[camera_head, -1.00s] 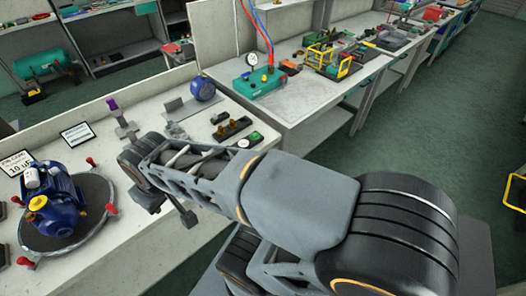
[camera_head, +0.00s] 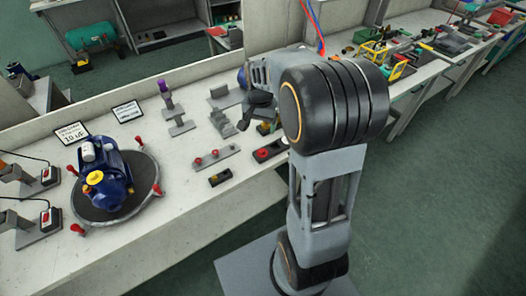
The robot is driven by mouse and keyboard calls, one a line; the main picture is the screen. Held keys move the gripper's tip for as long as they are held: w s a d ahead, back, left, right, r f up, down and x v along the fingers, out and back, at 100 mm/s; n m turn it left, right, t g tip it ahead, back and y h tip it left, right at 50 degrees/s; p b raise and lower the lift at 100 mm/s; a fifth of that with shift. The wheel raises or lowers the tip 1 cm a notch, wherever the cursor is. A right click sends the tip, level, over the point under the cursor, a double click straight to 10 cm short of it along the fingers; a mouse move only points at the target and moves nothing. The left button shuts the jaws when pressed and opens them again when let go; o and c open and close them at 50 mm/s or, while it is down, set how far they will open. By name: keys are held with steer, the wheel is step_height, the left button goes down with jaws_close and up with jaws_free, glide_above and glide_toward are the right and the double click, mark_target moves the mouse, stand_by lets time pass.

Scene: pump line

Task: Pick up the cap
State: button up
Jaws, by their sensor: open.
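A blue pump (camera_head: 117,177) stands on a round dark turntable (camera_head: 135,203) at the left of the bench. A yellow cap-like part (camera_head: 95,178) sits on the pump, with a white cylindrical part (camera_head: 87,153) near it. I cannot tell for certain which part is the cap. My gripper (camera_head: 250,112) is above the back of the bench, well to the right of the pump. It is open, small in view and partly hidden by my arm. No object shows between its fingers.
Red-knobbed fixtures (camera_head: 213,157) and a small black block (camera_head: 220,177) lie between the pump and my arm. Grey brackets (camera_head: 223,97) and a purple-topped stand (camera_head: 165,88) are farther back. The bench front is mostly clear.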

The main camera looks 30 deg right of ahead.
steer(key=m, duration=0.1)
glide_above(262, 151)
step_height(262, 151, down, 9)
steer(key=shift+r, duration=0.1)
steer(key=shift+w+f+p, duration=0.1)
steer(key=shift+f+p, duration=0.4)
steer(key=shift+f, duration=2.6)
jaws_close()
